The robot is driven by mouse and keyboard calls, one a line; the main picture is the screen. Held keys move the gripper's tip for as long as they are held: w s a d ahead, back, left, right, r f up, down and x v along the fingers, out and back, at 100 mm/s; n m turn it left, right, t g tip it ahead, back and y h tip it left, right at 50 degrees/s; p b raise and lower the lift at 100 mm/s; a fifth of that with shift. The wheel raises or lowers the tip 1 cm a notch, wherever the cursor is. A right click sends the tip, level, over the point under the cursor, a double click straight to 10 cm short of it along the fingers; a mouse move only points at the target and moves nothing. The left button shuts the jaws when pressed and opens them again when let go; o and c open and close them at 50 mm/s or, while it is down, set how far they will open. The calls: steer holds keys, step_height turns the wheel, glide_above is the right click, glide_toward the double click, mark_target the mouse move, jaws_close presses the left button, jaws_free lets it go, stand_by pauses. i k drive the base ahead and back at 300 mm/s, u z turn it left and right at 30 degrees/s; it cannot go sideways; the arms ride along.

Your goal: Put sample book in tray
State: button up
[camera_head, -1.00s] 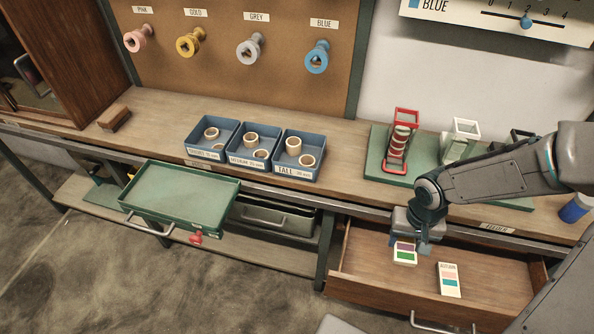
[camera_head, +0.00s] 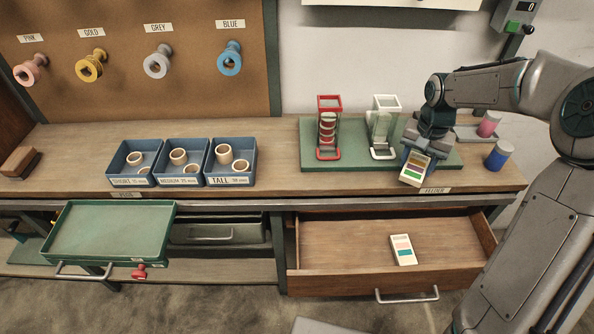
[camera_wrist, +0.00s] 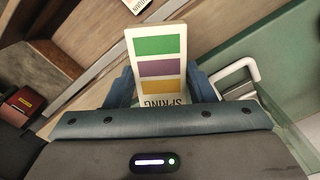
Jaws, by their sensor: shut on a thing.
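My gripper (camera_head: 428,148) is shut on the sample book (camera_head: 413,172), a white card with green, purple and yellow swatches. In the wrist view the book (camera_wrist: 157,58) reads "SPRING" and stands out between the blue fingers (camera_wrist: 165,85). The gripper holds it above the front edge of the bench, in front of the green base plate. A second sample book (camera_head: 403,252), white with pink and teal swatches, lies in the open wooden drawer (camera_head: 340,250). A green tray (camera_head: 113,230) with a handle and a red knob is pulled out at the lower left and is empty.
Three blue bins of rings (camera_head: 128,178) stand on the bench. A red-framed rack (camera_head: 329,128) and a white-framed rack (camera_head: 383,125) stand on the green plate (camera_head: 310,160). Pink and blue cylinders (camera_head: 498,154) stand at the right. A brown block (camera_head: 19,162) lies at the far left.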

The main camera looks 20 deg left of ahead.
mark_target(151, 230)
steer(key=k, duration=0.5)
steer(key=z, duration=1.8)
steer(key=k, duration=1.75)
steer(key=u, duration=2.25)
